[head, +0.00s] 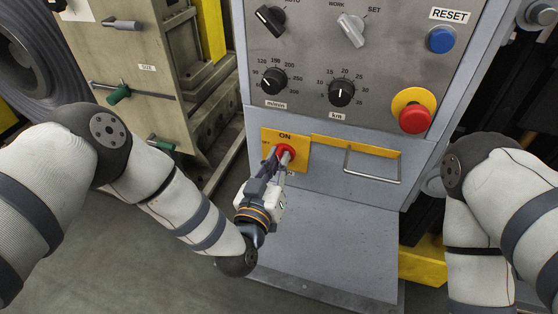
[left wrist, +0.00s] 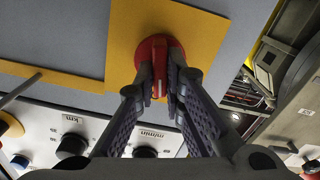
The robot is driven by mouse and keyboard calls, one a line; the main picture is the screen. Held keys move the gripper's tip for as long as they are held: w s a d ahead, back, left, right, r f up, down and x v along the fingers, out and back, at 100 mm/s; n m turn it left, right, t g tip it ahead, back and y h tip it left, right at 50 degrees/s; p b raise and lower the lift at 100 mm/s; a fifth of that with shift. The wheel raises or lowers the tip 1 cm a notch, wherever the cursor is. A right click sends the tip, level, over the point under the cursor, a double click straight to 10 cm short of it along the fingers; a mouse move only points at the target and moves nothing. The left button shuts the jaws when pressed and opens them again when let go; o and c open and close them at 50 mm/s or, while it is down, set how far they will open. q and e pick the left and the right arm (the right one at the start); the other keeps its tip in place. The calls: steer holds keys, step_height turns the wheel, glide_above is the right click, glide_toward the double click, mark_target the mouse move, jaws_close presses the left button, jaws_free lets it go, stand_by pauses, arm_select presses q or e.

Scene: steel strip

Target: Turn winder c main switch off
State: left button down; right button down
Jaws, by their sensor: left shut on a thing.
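The main switch is a red rotary knob (head: 286,152) on a yellow plate (head: 299,163) marked ON, low on the grey control cabinet. My left gripper (head: 279,162) has its fingers on the knob. In the left wrist view the knob (left wrist: 158,58) sits between the fingertips (left wrist: 160,90), which are shut on its grip. The fingers hide part of the knob and plate in the head view, so its exact angle is hard to read. My right arm shows at the right edge, but its gripper is out of view.
Above the switch is a panel with two black dials (head: 341,92), selector switches, a blue reset button (head: 441,40) and a red emergency stop (head: 415,118). A metal handle (head: 372,164) sticks out right of the switch. A beige machine (head: 135,75) stands at left.

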arm_select(q)
steer(key=shift+a+f+n+b, duration=0.15)
steer(key=shift+n+b, duration=0.35)
steer(key=shift+n, duration=3.2)
steer(key=shift+f+n+b, duration=0.2)
steer(key=shift+n+b, duration=0.3)
steer(key=shift+n, duration=3.2)
arm_select(e)
steer(key=shift+s+f+g, duration=0.4)
steer(key=shift+s+f, duration=0.6)
steer(key=shift+f, duration=0.15)
arm_select(q)
steer(key=c, duration=1.7)
jaws_free()
steer(key=v, duration=1.2)
steer(key=shift+r, duration=0.15)
